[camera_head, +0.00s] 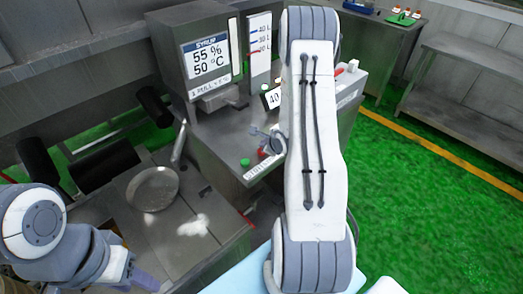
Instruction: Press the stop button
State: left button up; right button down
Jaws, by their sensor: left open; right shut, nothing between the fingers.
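A small control panel sits on the front corner of the steel machine (212,134). It carries a green button (244,162) and a red button (262,152), with a lettered label strip (258,169) along its front edge. My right gripper (268,138) is shut and empty, small and partly hidden by my arm, right at the red button. I cannot tell whether it touches it. My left gripper (147,281) shows only in part at the bottom left, open, low and well away from the panel.
A display (208,61) reads syrup, 55 % and 50 °C. A metal pan (153,188) lies on the lower surface at left, near black rollers (104,165). My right arm hides the middle. A steel table (470,75) stands at right, beyond open green floor (430,190).

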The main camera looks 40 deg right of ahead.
dwell(0.8)
jog(key=shift+f, duration=0.4)
jog(key=shift+f+b, duration=0.45)
jog(key=shift+f, duration=0.15)
dwell(0.5)
dwell(0.4)
jog(key=shift+r+p, duration=1)
jog(key=shift+p, duration=0.05)
notch_tip(320, 180, up, 5)
jog(key=p, duration=0.5)
jog(key=shift+r, duration=0.1)
dwell(0.3)
